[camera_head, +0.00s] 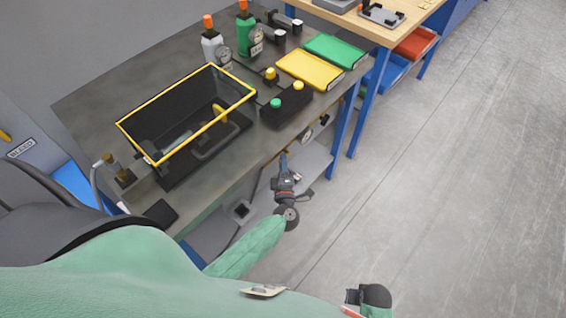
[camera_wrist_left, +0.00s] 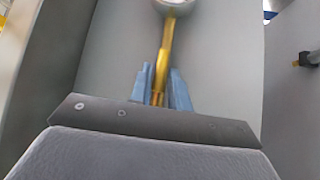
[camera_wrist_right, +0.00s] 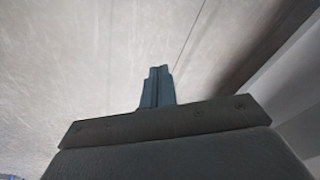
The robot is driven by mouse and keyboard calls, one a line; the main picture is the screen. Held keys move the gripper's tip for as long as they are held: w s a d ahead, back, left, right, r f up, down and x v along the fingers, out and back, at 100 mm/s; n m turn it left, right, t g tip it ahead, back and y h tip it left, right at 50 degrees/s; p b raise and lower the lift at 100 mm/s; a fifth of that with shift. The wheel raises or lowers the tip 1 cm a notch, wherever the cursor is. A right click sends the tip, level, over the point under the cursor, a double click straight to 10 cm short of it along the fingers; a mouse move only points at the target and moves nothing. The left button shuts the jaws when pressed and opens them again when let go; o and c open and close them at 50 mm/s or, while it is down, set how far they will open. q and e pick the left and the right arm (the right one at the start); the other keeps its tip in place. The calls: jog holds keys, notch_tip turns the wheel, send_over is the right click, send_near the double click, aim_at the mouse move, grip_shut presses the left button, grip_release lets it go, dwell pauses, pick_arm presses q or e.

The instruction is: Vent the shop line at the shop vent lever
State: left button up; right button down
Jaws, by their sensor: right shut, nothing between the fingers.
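A brass bar (camera_wrist_left: 164,62) runs down from a round, pale gauge-like part (camera_wrist_left: 175,4) in the left wrist view and passes between the blue fingers of my left gripper (camera_wrist_left: 160,92). The fingers stand a little apart on either side of it; whether they press on it I cannot tell. In the head view my left gripper (camera_head: 284,160) is under the bench's front edge, by brass piping and a gauge (camera_head: 308,133). I cannot tell for sure which part is the shop vent lever. My right gripper (camera_wrist_right: 157,88) is shut and empty over bare floor.
The grey bench (camera_head: 150,62) carries a yellow-rimmed bin (camera_head: 185,118), a black box with green and yellow buttons (camera_head: 287,105), yellow (camera_head: 310,70) and green trays (camera_head: 336,50), and bottles. A blue bench leg (camera_head: 340,130) stands right of my left gripper. Floor (camera_head: 470,170) to the right is clear.

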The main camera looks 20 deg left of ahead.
pick_arm(q)
grip_shut()
jog(key=shift+f, duration=0.1)
